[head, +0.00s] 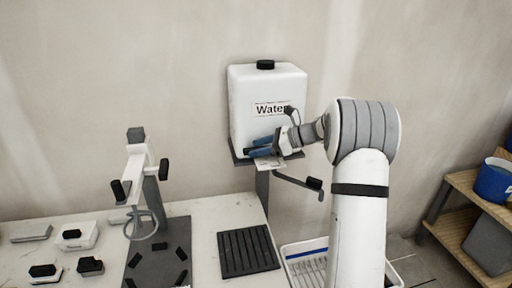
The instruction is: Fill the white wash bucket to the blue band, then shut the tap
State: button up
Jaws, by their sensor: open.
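The white water tank (250,83), marked "Water", stands on a bracket against the wall. A dark spout pipe (296,182) runs right from below it and bends down at its end, with a black piece (314,183) on top that may be the tap handle. No water stream shows. Below is a white rectangular container (291,246) with a blue stripe inside and a ribbed insert, likely the wash bucket; my arm hides part of it, and its water level cannot be told. My gripper (258,148) is open, its blue fingers in front of the tank's lower front, above the spout.
A white worktable (205,211) at left holds a stand (151,190) with black knobs, a black ribbed mat (247,251) and small black-and-white tools (78,236). A wooden shelf (462,232) at right carries a blue bucket (493,182). A pale card (270,163) hangs below the tank.

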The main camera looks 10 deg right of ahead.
jog(key=shift+a, duration=0.15)
jog(key=shift+c, duration=0.3)
jog(key=shift+f, duration=0.15)
grip_shut()
jog(key=shift+a, duration=0.25)
